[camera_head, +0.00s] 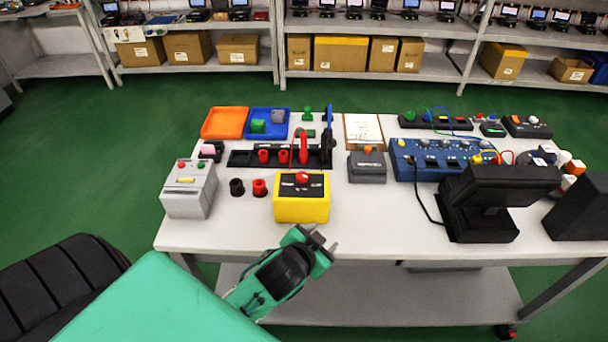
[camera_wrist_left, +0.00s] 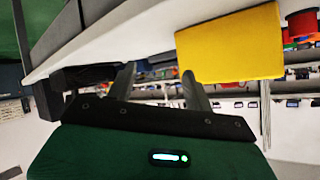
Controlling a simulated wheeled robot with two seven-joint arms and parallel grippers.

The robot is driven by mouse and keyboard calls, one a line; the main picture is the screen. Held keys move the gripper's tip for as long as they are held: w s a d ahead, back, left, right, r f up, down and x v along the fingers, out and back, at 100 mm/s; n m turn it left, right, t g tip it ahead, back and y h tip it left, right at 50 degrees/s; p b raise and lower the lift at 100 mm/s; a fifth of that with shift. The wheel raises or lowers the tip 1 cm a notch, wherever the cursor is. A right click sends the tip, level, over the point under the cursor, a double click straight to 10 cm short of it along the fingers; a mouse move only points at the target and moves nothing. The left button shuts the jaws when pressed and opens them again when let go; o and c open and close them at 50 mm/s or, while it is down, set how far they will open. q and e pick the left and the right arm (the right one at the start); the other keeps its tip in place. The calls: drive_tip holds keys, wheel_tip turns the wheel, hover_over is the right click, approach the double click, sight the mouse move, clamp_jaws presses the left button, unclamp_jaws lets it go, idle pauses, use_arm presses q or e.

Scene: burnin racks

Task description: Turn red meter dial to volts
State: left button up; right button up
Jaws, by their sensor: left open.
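The yellow meter (camera_head: 301,207) stands near the front edge of the table, with a black face and a red dial (camera_head: 302,178) on top. In the left wrist view the meter's yellow side (camera_wrist_left: 230,45) is beyond the open fingers (camera_wrist_left: 160,85), and a red round part shows at the upper right. The dial's pointing direction is too small to read. My right gripper is not in view.
A grey box (camera_head: 189,196) and black and red round pieces stand left of the meter. A black rack with red parts (camera_head: 250,158) is behind it. A grey box with an orange knob (camera_head: 367,168), a blue panel (camera_head: 405,165) and a black stand (camera_head: 480,225) are to the right. The table front right of the meter is clear.

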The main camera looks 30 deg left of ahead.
use_arm(q)
drive_tip(key=w+d+r+m+t+h, duration=0.3)
drive_tip(key=w+r+m+t+h, duration=0.15)
drive_tip(key=r, duration=0.45)
drive_tip(key=w+d+r+m+t+h, duration=0.35)
drive_tip(key=w+r, duration=0.25)
drive_tip(key=r, duration=0.2)
drive_tip(key=d+r+m+g+h, duration=0.2)
drive_tip(key=d+r+m+h, duration=0.3)
drive_tip(key=m+h, duration=0.2)
drive_tip(key=m+g+y, duration=1.4)
drive_tip(key=m+g, duration=0.2)
drive_tip(key=g, duration=0.2)
hover_over(302, 175)
wheel_tip(302, 175, down, 3)
wheel_tip(302, 175, down, 14)
drive_tip(key=shift+r+p, duration=0.1)
drive_tip(key=shift+p, duration=1.15)
